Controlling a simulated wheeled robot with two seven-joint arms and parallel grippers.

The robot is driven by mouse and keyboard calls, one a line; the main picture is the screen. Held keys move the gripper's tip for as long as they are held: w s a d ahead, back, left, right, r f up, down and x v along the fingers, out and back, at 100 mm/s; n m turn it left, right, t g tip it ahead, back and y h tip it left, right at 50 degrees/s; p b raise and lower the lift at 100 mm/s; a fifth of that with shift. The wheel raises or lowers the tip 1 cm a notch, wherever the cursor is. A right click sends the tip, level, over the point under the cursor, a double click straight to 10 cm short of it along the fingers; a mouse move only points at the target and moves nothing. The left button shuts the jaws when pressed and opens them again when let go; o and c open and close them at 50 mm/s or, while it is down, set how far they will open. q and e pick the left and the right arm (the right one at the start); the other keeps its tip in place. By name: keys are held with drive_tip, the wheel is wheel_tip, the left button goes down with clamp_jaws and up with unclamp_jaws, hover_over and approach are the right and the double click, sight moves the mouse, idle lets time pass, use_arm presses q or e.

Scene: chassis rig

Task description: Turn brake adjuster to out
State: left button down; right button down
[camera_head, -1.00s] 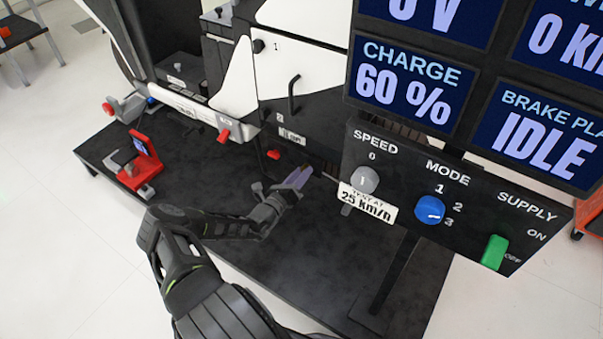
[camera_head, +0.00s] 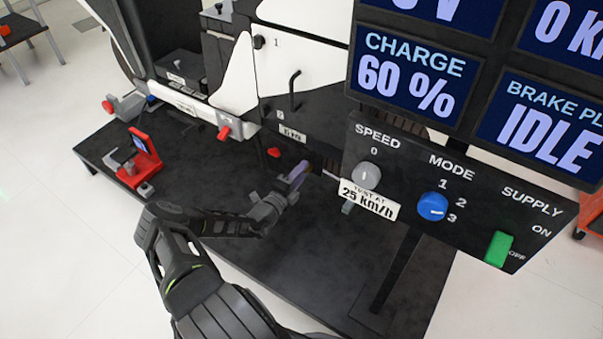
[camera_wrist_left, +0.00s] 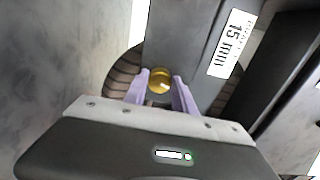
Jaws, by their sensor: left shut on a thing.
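In the left wrist view a round brass-coloured knob (camera_wrist_left: 159,80), which looks like the brake adjuster, sits between the two pale purple fingers of my left gripper (camera_wrist_left: 160,90). The fingers are shut on its sides. In the head view my left gripper (camera_head: 300,174) reaches in low beside the chassis, left of the control panel. The knob itself cannot be made out there. No in or out marking on it is readable. My right gripper is not in view.
The control panel (camera_head: 420,232) with a speed knob (camera_head: 366,176), a blue mode knob (camera_head: 432,207) and a green supply switch (camera_head: 498,249) stands close on the right. A red-framed gauge (camera_head: 145,150) stands on the dark platform (camera_head: 105,163) at left. A label (camera_wrist_left: 232,43) reads 15 mm.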

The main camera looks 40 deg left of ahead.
use_arm(q)
drive_tip(key=shift+f+n, duration=0.1)
drive_tip(key=shift+n, duration=1.4)
drive_tip(key=c, duration=1)
unclamp_jaws()
drive_tip(key=shift+c, duration=0.2)
drive_tip(key=s+p, duration=0.1)
drive_tip(key=s, duration=0.6)
drive_tip(key=shift+s+d+p, duration=0.4)
drive_tip(key=shift+d, duration=0.05)
